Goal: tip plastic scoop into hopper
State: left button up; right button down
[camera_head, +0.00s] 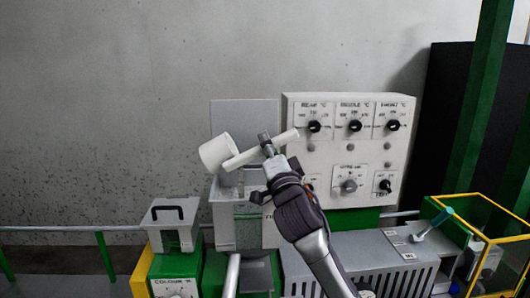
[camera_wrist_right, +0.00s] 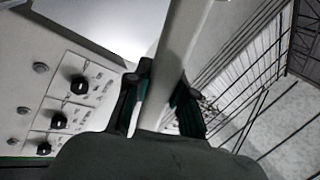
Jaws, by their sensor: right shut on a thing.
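The white plastic scoop (camera_head: 216,152) is in the air in the head view, its cup at the left end and its long handle running right and up. My right gripper (camera_head: 266,145) is shut on the handle. In the right wrist view the pale handle (camera_wrist_right: 182,50) passes between the two dark fingers (camera_wrist_right: 160,95). The cup is tilted on its side; its contents cannot be seen. The hopper, seemingly the grey box (camera_head: 224,226) with a raised plate behind it, is below the scoop. My arm hides part of it. My left gripper is not in view.
A white control panel (camera_head: 347,147) with black knobs stands close to the right of the scoop handle. A small box with a black handle (camera_head: 172,226) is at the left. A yellow-edged clear case (camera_head: 488,211) is at the far right. The space above the scoop is free.

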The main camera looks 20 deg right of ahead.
notch_tip(320, 180, down, 7)
jog(key=d+m+h+b, duration=0.2)
jog(key=m+h+b, duration=0.3)
jog(key=m+b, duration=0.5)
jog(key=shift+s+g+h+b, duration=0.3)
jog(key=shift+g+h+b, duration=0.1)
jog(key=shift+b, duration=0.75)
jog(key=shift+m, duration=0.3)
